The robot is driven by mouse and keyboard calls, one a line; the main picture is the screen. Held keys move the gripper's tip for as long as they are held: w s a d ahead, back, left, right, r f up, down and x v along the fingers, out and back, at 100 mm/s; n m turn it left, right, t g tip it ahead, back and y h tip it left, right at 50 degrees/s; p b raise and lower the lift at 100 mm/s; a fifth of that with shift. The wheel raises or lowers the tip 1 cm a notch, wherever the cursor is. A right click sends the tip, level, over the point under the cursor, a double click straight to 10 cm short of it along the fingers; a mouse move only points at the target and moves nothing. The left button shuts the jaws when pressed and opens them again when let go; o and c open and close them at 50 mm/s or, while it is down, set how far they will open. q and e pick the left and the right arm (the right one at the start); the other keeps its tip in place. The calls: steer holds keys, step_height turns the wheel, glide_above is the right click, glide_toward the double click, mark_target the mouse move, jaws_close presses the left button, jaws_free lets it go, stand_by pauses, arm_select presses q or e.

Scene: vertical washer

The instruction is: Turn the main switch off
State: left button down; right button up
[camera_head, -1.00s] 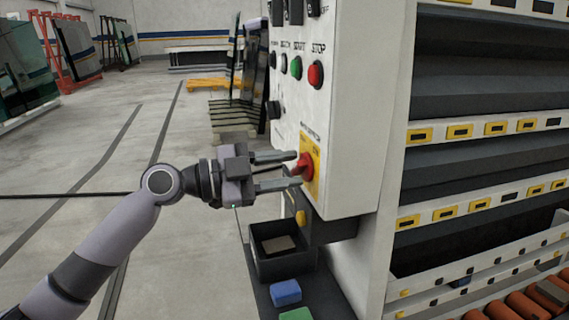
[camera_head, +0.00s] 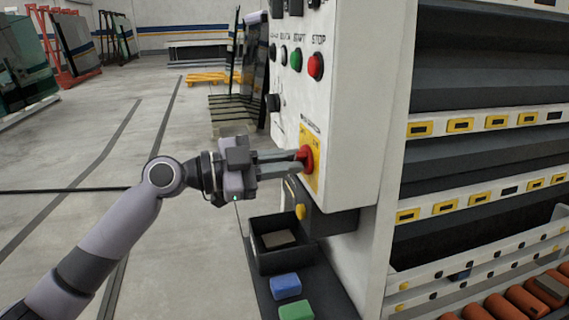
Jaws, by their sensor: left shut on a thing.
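The main switch (camera_head: 308,158) is a red rotary knob on a yellow plate, low on the white control panel. My left gripper (camera_head: 297,163) comes in from the left and is shut on the red knob. Its fingers cover part of the knob's left side. My right gripper is not in view.
The white control cabinet (camera_head: 345,110) carries a green button (camera_head: 296,60) and a red stop button (camera_head: 316,66) above the switch. Below are a dark tray (camera_head: 262,258), a blue block (camera_head: 285,286) and a green block (camera_head: 296,310). Open floor lies to the left.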

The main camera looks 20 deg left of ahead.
arm_select(q)
steer(key=n, duration=0.8)
steer(key=shift+r+p, duration=0.1)
steer(key=shift+p, duration=0.3)
steer(key=n+p, duration=0.1)
steer(key=n, duration=0.1)
steer(key=shift+n, duration=0.4)
steer(key=n+p, duration=0.1)
steer(key=n, duration=0.1)
steer(key=shift+n, duration=0.3)
steer(key=shift+n+p, duration=0.95)
steer(key=shift+n, duration=0.55)
steer(key=c, duration=1.2)
jaws_free()
steer(key=shift+o, duration=0.2)
